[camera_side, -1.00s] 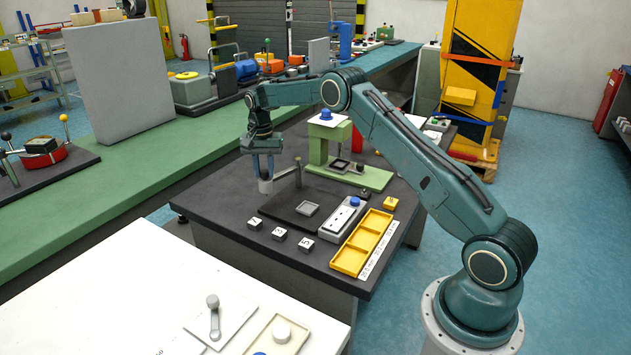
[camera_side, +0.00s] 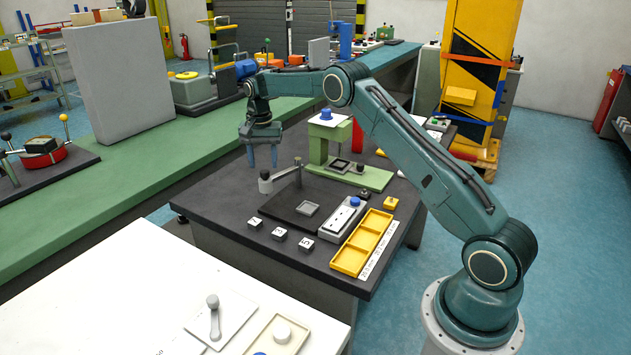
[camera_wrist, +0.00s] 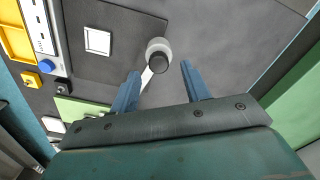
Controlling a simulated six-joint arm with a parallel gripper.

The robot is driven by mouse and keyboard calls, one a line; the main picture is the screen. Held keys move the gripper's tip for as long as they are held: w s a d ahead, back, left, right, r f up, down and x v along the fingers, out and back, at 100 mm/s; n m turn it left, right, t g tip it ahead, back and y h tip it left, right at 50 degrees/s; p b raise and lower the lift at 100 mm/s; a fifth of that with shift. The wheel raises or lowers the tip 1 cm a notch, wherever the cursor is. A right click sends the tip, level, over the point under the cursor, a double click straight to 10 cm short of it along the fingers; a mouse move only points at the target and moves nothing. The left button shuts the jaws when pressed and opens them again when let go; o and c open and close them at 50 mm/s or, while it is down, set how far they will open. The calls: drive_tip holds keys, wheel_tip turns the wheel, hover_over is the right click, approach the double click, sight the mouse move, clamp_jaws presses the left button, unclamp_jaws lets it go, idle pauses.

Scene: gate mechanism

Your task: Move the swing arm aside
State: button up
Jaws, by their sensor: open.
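The swing arm (camera_side: 286,177) is a grey bar running from an upright post to a cylindrical grey knob (camera_side: 265,184) at its free end. It reaches out past the left edge of a dark plate (camera_side: 283,210), clear of the pale square pad (camera_side: 307,208) on that plate. My gripper (camera_side: 262,166) is open and empty, pointing down above the knob. In the wrist view the knob (camera_wrist: 158,52) shows just beyond my fingertips (camera_wrist: 160,70), and the bar runs back between the fingers. The post is hidden there by my gripper.
A green press-like stand (camera_side: 345,165) stands behind the plate. A switch box (camera_side: 342,218) with a blue button and a yellow tray (camera_side: 362,243) lie to the right. Several small numbered blocks (camera_side: 279,233) sit in front. The table's left part is free.

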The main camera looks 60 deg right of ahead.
wheel_tip(320, 180, up, 11)
idle(0.5)
drive_tip(key=shift+f, duration=0.1)
drive_tip(key=s+a+r+n+t, duration=0.1)
drive_tip(key=s+a+r+n, duration=0.2)
drive_tip(key=s+a+r, duration=0.45)
drive_tip(key=s+a+r+n+t, duration=0.25)
drive_tip(key=s+a+r, duration=0.25)
drive_tip(key=s+r, duration=0.4)
drive_tip(key=s+a+f+n, duration=0.2)
drive_tip(key=s+f, duration=0.1)
drive_tip(key=s, duration=0.5)
drive_tip(key=s+a+f+n+t, duration=0.1)
drive_tip(key=s+a+f+n, duration=0.1)
drive_tip(key=s, duration=0.7)
drive_tip(key=s+a+f+n+t, duration=0.1)
drive_tip(key=s+f, duration=0.3)
drive_tip(key=s, duration=0.4)
drive_tip(key=shift+s+a+f+n, duration=0.3)
drive_tip(key=shift+s+a+n, duration=0.05)
drive_tip(key=shift+a+n, duration=0.55)
